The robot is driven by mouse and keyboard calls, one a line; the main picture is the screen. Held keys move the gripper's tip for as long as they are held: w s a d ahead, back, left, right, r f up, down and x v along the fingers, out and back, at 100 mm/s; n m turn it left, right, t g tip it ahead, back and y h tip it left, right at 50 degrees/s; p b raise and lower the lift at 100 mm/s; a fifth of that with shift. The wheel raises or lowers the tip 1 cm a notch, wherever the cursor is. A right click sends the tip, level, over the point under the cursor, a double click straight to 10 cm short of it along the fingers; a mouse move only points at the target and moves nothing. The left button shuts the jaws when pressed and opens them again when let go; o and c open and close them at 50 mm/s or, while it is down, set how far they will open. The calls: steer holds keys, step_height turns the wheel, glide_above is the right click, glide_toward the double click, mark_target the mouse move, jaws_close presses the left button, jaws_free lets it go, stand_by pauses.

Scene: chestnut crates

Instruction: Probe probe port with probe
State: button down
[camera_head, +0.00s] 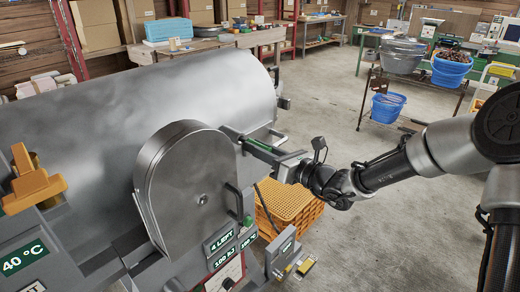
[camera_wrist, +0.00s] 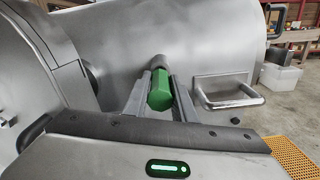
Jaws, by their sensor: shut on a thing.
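The green probe handle (camera_wrist: 160,92) sits between the two fingers of my gripper (camera_wrist: 158,98) in the wrist view, and the fingers are shut on it. A short grey cylinder (camera_wrist: 157,62) stands at its far end, against the large steel drum (camera_wrist: 205,35). I cannot tell whether this cylinder is the probe port or part of the probe, nor how deep the probe sits. In the head view my gripper (camera_head: 236,136) reaches the drum (camera_head: 90,125) beside its rounded end door (camera_head: 190,180). The probe is not clear there.
A metal bracket handle (camera_wrist: 228,95) juts from the drum right of the fingers. Orange crates (camera_head: 288,205) stand on the floor below my gripper. A control panel (camera_head: 228,270) is under the door. A table with blue tubs (camera_head: 452,68) stands at the back right; floor between is clear.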

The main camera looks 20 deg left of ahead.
steer(key=shift+x, duration=1.35)
steer(key=c, duration=1.4)
jaws_free()
steer(key=v, duration=1.7)
steer(key=shift+d+p, duration=0.2)
steer(key=shift+p, duration=0.25)
steer(key=shift+s, duration=0.1)
